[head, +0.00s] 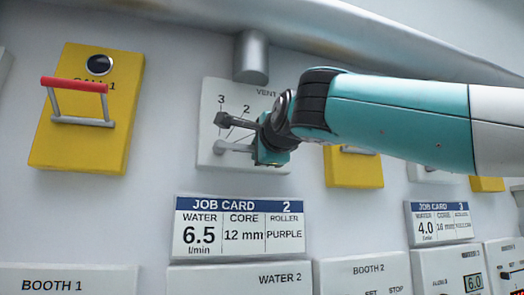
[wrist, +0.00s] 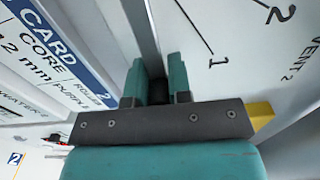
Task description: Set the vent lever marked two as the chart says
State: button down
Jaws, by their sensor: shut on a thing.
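In the wrist view the lever (wrist: 143,30) runs between the teal fingers (wrist: 157,85), to the left of the line to mark 1. My arm hides the plate's right side. I see no vent chart.
Job card 2 (head: 239,248) hangs just below the plate, reading 6.5 l/min, 12 mm, purple. A yellow panel (head: 75,145) with a red-topped handle (head: 75,85) is at left. A grey pipe end (head: 250,62) sits above the plate. Booth panels (head: 65,282) line the bottom.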

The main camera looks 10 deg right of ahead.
jog(key=c, duration=1)
grip_release()
jog(key=shift+c, duration=0.2)
jog(key=s+d+b, duration=0.3)
jog(key=s+b, duration=0.1)
jog(key=s, duration=1.3)
jog(key=shift+s+b, duration=0.15)
jog(key=shift+b, duration=0.2)
jog(key=shift+a, duration=0.1)
